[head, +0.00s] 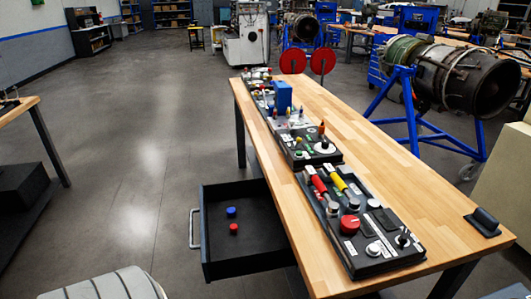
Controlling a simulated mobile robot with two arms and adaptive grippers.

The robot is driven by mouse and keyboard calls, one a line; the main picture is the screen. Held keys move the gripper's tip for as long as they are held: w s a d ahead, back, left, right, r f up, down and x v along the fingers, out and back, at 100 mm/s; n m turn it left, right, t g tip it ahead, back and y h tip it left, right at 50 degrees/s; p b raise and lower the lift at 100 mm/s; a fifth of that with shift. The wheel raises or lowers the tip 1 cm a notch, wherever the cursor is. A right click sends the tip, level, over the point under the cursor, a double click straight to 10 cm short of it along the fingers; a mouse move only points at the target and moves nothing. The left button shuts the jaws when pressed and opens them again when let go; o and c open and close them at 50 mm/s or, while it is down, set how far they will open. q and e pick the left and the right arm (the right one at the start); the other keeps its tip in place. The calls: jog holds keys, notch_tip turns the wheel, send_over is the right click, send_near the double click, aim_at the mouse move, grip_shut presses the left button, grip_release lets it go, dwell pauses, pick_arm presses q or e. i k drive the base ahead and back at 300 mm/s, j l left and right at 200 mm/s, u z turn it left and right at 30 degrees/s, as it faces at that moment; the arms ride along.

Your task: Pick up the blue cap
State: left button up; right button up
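The blue cap (231,211) is a small round piece lying in the open black drawer (222,272) at the lower middle of the head view. A similar red cap (234,229) lies just in front of it, a little apart. Neither of my grippers shows in the head view, so nothing is seen touching the caps.
The drawer sits low beside the left edge of a long wooden table (440,209). Black panels with knobs and handles (372,236) line the tabletop. A turbine (470,80) rests on a blue stand (405,110). Grey floor (125,150) left of the table is clear.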

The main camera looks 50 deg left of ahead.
aim_at(231, 211)
jog(key=u, duration=1.8)
